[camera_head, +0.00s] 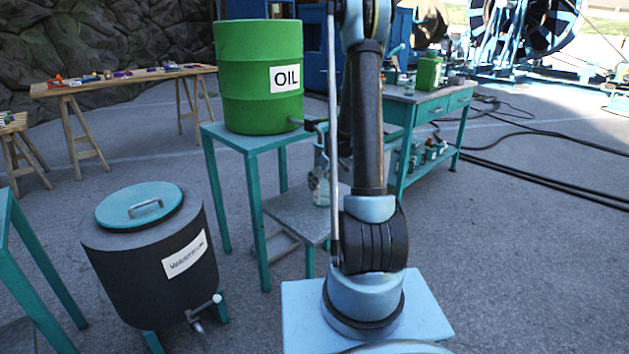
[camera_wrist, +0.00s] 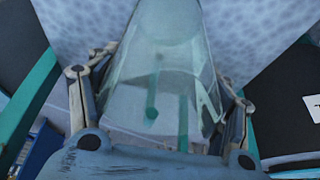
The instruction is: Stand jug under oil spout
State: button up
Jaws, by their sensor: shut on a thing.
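The clear jug (camera_wrist: 160,85) fills the middle of the wrist view, between the two fingers of my gripper (camera_wrist: 165,68), which is shut on it. In the head view the jug (camera_head: 321,192) shows small, just left of my arm and over the grey lower shelf (camera_head: 290,212). I cannot tell whether its base touches the shelf. The green oil drum (camera_head: 258,80) stands on a teal stand (camera_head: 236,137). Its oil spout (camera_head: 307,123) points right, above the jug's height. My arm hides part of the area right of the spout.
A dark waste drum (camera_head: 150,255) with a teal lid and a tap stands at the lower left. A teal workbench (camera_head: 430,97) with a green can (camera_head: 428,72) is behind my arm. Black cables (camera_head: 560,160) lie on the floor at right.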

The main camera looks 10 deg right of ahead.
jog(key=shift+w+a+f, duration=0.3)
jog(key=shift+w+a, duration=0.4)
jog(key=shift+w, duration=0.25)
jog(key=o, duration=1.1)
jog(key=shift+r, duration=0.1)
